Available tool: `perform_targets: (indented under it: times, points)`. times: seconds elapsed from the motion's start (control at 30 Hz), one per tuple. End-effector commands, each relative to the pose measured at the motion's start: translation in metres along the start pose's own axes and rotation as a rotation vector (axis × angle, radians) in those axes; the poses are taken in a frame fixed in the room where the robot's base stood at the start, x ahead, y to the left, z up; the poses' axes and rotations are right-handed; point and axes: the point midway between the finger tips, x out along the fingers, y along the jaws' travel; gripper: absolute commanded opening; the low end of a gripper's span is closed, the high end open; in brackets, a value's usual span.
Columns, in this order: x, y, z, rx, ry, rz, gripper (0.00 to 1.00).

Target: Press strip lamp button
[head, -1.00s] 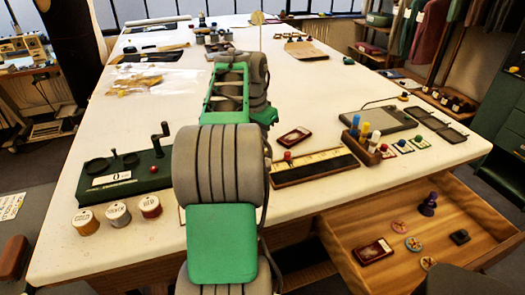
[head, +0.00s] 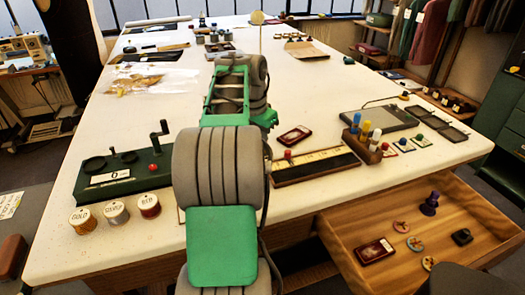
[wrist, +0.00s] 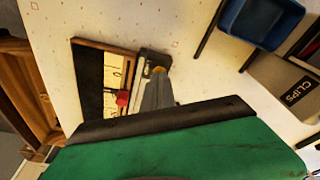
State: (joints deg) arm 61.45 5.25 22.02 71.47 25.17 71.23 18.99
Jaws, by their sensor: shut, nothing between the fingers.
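In the wrist view, a small dark block carries a round amber button (wrist: 158,70), which looks like the strip lamp button; I see no label on it. My gripper (wrist: 157,84) is shut and empty. Its grey fingers point at the amber button and overlap its lower edge. I cannot tell whether they touch it. In the head view, my own arm hides the button and the gripper.
A dark board with a scale and red knob (wrist: 122,98) lies just left of the fingers. A blue bin (wrist: 255,22) and a CLIPS box (wrist: 285,85) stand to the right. An open wooden drawer (head: 440,215) juts from the table's front (head: 130,225).

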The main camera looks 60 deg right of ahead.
Motion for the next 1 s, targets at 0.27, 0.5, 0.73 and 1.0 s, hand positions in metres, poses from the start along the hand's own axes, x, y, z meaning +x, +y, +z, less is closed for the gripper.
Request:
perform_targets:
  times: [0.27, 0.5, 0.73, 1.0]
  points:
    - [0.002, 0.0, 0.0, 0.0, 0.0, 0.0, 0.0]
    - [-0.013, 0.0, -0.003, 0.0, 0.0, 0.0, 0.0]
    - [-0.029, 0.0, -0.006, 0.0, 0.0, 0.0, 0.0]
    - [-0.047, 0.0, -0.01, 0.001, 0.0, 0.0, 0.0]
